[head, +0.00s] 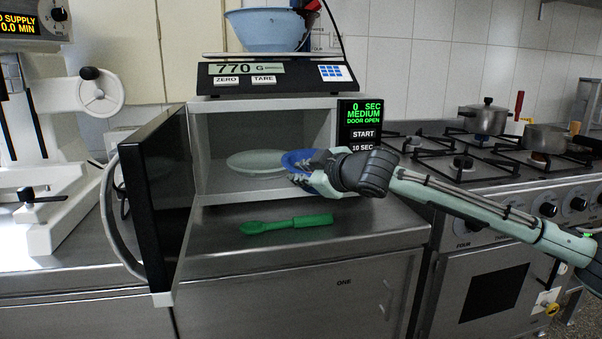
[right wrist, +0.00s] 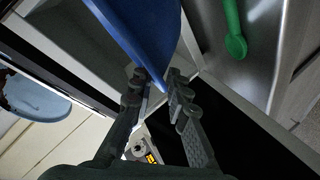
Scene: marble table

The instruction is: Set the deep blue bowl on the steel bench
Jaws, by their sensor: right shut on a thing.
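The deep blue bowl (head: 296,158) is at the right side of the open microwave's mouth, partly hidden by my right gripper (head: 308,172). In the right wrist view the bowl (right wrist: 145,35) appears as a large tilted blue wall reaching down to the fingertips. My right gripper (right wrist: 161,88) is shut on its edge. The steel bench (head: 300,240) runs below and in front of the microwave, with bare metal around a green spoon (head: 287,225). My left gripper is not in view.
The microwave door (head: 160,195) stands open at the left, over the bench. A pale plate (head: 256,162) lies inside the microwave (head: 262,130). On top, a scale (head: 275,75) reading 770 bears a light blue bowl (head: 265,30). A gas stove (head: 490,145) with pots stands at the right.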

